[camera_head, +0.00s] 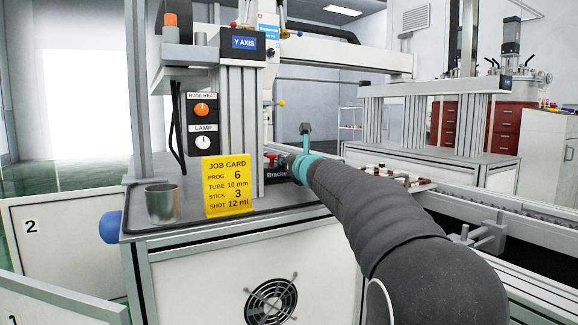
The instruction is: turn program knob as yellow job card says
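The yellow job card (226,186) stands on the front of the machine's worktop. It reads PROG 6, TUBE 10 mm, STICK 3, SHOT 12 ml. I see no knob labelled as the program knob. My dark sleeved arm reaches from the lower right to beside the machine's upright, right of the card. I cannot make out my gripper's fingers at its far end.
A metal cup (162,204) stands left of the card. A Y AXIS column (243,85) rises behind it. A conveyor rail (500,208) runs along the right. Low white panels (60,225) stand at the left.

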